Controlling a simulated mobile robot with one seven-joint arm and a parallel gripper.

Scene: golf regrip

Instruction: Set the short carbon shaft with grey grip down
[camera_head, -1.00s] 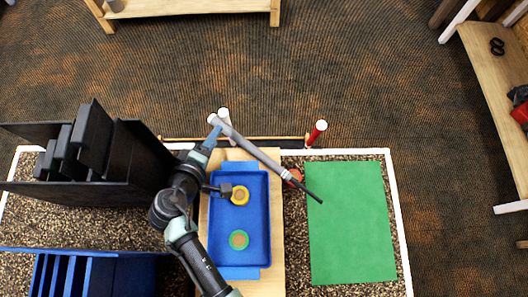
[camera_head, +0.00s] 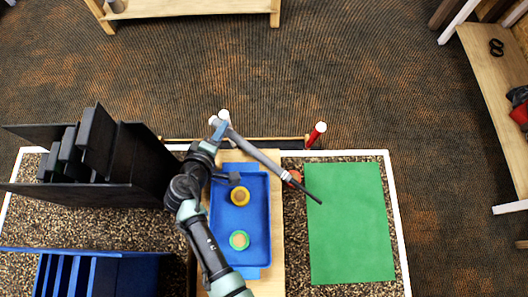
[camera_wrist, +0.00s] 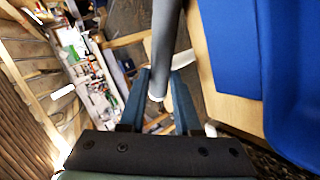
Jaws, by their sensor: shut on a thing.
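The short carbon shaft with grey grip (camera_head: 258,157) is held above the blue tray's top end, slanting down to the right in the head view. Its thin dark tip ends over the left edge of the green mat. My gripper (camera_head: 217,128) is shut on the grey grip near its upper left end. In the wrist view the grey grip (camera_wrist: 164,45) runs between the two blue fingers of my gripper (camera_wrist: 160,95), with its pale end cap near the fingers. I cannot tell how high the shaft hangs.
The green mat (camera_head: 350,225) is bare. A black slotted rack (camera_head: 140,165) stands left, a blue rack (camera_head: 100,275) below it.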

